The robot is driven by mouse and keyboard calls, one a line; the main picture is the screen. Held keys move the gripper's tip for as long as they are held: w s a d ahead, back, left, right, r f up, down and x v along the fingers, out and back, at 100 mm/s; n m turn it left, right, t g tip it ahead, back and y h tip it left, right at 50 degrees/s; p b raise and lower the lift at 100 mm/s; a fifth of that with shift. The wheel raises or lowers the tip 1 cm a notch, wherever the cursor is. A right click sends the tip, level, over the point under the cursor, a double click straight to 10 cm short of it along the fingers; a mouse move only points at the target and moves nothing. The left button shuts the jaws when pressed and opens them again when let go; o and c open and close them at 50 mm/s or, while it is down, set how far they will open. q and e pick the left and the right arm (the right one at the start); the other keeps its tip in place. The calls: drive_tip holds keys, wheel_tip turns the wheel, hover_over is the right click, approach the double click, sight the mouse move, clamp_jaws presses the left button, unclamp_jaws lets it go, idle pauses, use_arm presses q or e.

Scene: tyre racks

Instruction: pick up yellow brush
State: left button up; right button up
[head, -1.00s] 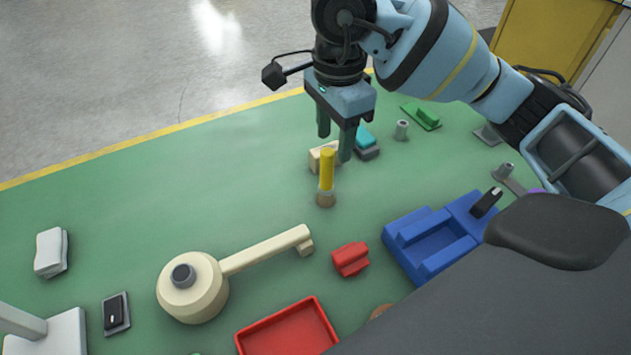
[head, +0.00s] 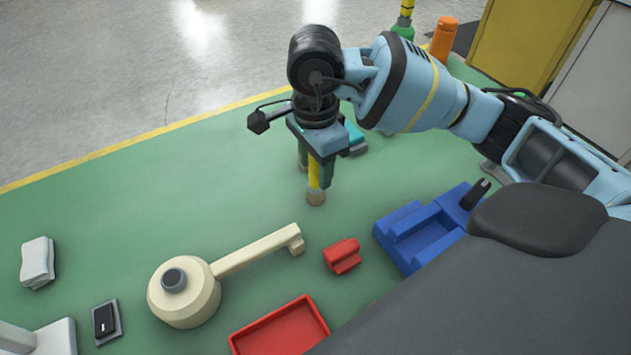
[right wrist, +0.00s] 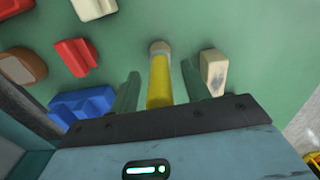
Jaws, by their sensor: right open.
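The yellow brush (head: 314,184) stands upright on the green table, with a yellow handle and a tan lower end. In the right wrist view the brush (right wrist: 160,84) lies between the two fingers. My right gripper (head: 314,178) is open and lowered over the brush handle, one finger on each side. In the right wrist view my right gripper (right wrist: 158,92) shows a gap between each finger and the handle. My left gripper is not in view.
A tan block (right wrist: 213,70) is close beside one finger. A blue holder (head: 427,235), a red block (head: 342,255), a red tray (head: 280,330) and a cream long-handled round tool (head: 185,291) lie nearer. The table's left middle is clear.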

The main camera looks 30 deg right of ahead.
drive_tip(key=shift+f, duration=0.25)
drive_tip(key=shift+c, duration=0.5)
clamp_jaws()
drive_tip(key=shift+r, duration=0.1)
wheel_tip(320, 180, up, 10)
drive_tip(key=shift+f+p, duration=0.1)
drive_tip(key=shift+p, duration=0.35)
